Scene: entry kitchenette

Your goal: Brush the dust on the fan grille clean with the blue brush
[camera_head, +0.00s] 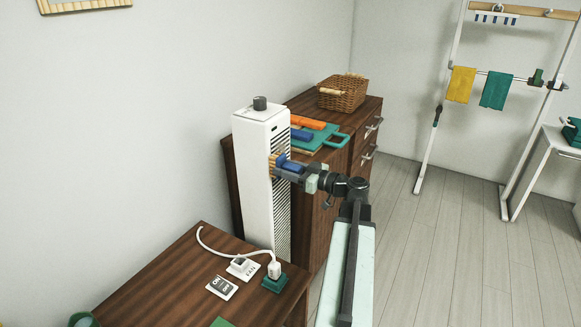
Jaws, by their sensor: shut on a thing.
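The white tower fan (254,185) stands upright in the middle of the view, with a dark knob on top. Its slatted grille (282,218) runs down the side facing right. My gripper (298,174) is shut on the blue brush (291,166), beside the upper part of the grille. The tan bristles point left, toward the fan, and appear at or very near the grille; I cannot tell whether they touch. The brush and gripper hide part of the grille. Dust on the grille is too small to make out.
A brown table (155,283) in front holds a switch plate (221,287), a FAN-labelled socket (243,267) and a white plug with cord (274,268). A brown cabinet (362,111) behind holds a wicker basket (342,93) and a teal tray (334,141). Open floor lies right.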

